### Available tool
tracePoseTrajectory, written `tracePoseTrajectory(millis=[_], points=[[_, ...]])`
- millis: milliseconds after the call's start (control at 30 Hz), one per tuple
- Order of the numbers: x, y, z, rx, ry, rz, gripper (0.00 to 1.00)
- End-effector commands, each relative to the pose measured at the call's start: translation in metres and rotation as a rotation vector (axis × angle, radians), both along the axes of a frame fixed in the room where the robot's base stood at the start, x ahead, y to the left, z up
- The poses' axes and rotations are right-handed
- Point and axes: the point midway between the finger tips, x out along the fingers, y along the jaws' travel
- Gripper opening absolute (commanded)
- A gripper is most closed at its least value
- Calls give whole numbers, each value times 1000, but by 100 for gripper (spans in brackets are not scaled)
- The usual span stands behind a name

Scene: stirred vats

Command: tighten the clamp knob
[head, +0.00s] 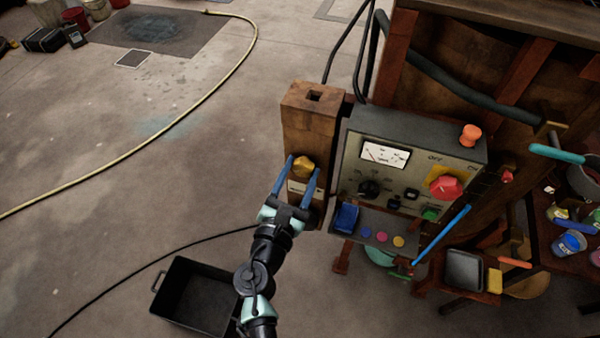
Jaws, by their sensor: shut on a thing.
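The clamp knob (303,168) is a yellow knob on the front of an upright wooden post (310,118), above a small pale label. My gripper (304,163) reaches it from below, with one blue finger on each side of the knob. The fingers are shut on the knob. The fingers cover parts of the post face and label, and any marks on the knob are too small to read.
A control box (425,155) with a gauge, a red knob (446,187) and an orange button stands close right of the post. A black tray (195,297) lies on the floor below. A yellow hose (190,106) crosses the open floor at left.

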Motion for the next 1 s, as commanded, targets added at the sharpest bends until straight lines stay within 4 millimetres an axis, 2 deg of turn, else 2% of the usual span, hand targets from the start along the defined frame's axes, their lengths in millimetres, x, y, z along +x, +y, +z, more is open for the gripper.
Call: tracePoseTrajectory(millis=[267,1000], points=[[0,0,-4,190,-63,0,1],[0,1,-4,860,-280,1,1]])
